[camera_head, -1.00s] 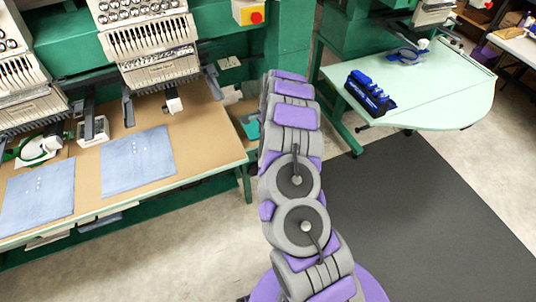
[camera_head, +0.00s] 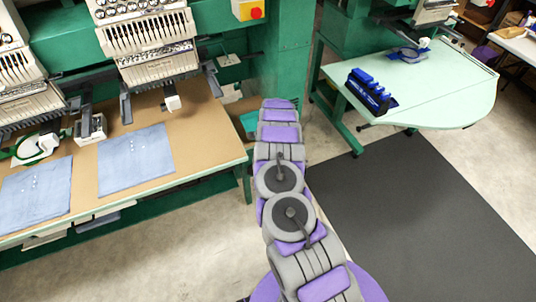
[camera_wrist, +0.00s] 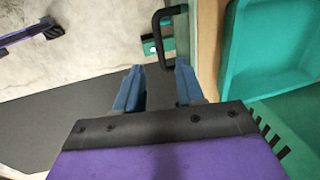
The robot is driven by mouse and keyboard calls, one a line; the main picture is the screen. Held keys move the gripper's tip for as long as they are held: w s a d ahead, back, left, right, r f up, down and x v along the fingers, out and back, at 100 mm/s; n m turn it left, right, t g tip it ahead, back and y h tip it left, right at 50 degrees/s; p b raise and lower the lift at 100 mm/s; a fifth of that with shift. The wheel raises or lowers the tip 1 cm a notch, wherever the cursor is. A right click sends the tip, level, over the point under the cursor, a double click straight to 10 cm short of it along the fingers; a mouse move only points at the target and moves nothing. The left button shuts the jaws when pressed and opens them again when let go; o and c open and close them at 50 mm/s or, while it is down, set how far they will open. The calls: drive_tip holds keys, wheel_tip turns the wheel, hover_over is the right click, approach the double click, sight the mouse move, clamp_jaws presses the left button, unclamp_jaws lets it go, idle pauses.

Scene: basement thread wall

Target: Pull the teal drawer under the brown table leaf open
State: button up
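In the wrist view my gripper (camera_wrist: 159,88) is open, with two blue fingers apart and nothing between them. A black bar handle (camera_wrist: 157,40) is just beyond the fingertips, roughly in line with the gap. It stands out from an upright front with a brown edge (camera_wrist: 207,40). A teal tray-like drawer (camera_wrist: 262,50) lies right of that edge, its inside partly visible; how far it is out I cannot tell. In the head view a bit of teal (camera_head: 249,122) shows beside the brown table (camera_head: 205,140); my arm hides the gripper and handle.
Blue cloths (camera_head: 135,160) lie on the brown table below embroidery machines (camera_head: 150,45). A pale green table (camera_head: 430,95) with a blue-and-black rack (camera_head: 370,92) stands at right. A dark mat (camera_head: 415,215) covers clear floor.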

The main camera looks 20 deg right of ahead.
drive_tip(key=shift+w+f+b, duration=0.2)
drive_tip(key=shift+f, duration=0.9)
drive_tip(key=shift+w+f+b, duration=0.2)
drive_tip(key=shift+w+f, duration=0.05)
drive_tip(key=shift+f, duration=0.85)
drive_tip(key=shift+w+f+b, duration=0.2)
drive_tip(key=shift+f, duration=0.9)
clamp_jaws()
